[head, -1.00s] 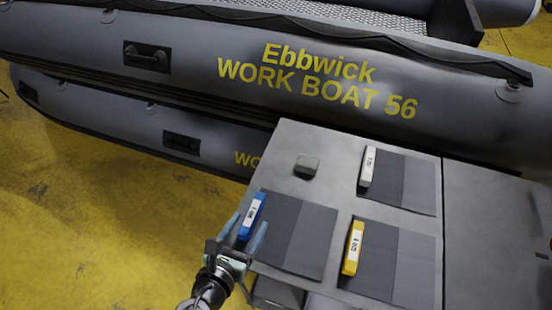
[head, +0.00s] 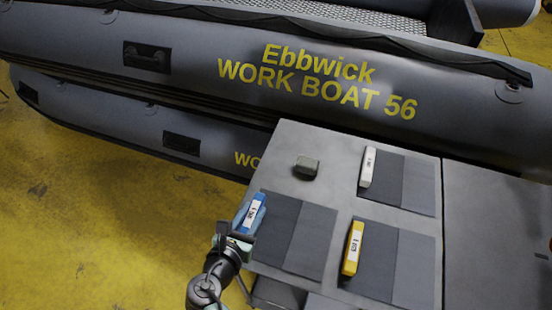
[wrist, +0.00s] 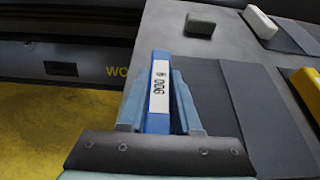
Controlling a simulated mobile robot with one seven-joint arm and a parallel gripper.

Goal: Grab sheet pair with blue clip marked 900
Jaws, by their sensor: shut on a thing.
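The blue clip (head: 251,213) sits at the left edge of a dark grey sheet pair (head: 293,236) on the table's left side. In the wrist view the blue clip (wrist: 159,92) carries a white label that reads 900 with one more mark. My gripper (head: 246,222) is shut on the blue clip, with one finger on each side of it; the wrist view shows the fingers (wrist: 160,100) close against it. The sheet pair (wrist: 205,105) lies flat to the right of the clip. The clip's lower end is hidden by my gripper.
A white clip (head: 367,167) and a yellow clip (head: 353,248) sit on other sheet pairs to the right. A small grey-green block (head: 306,166) lies on the grey table (head: 290,145) near the back. A grey inflatable boat (head: 180,60) stands behind the table.

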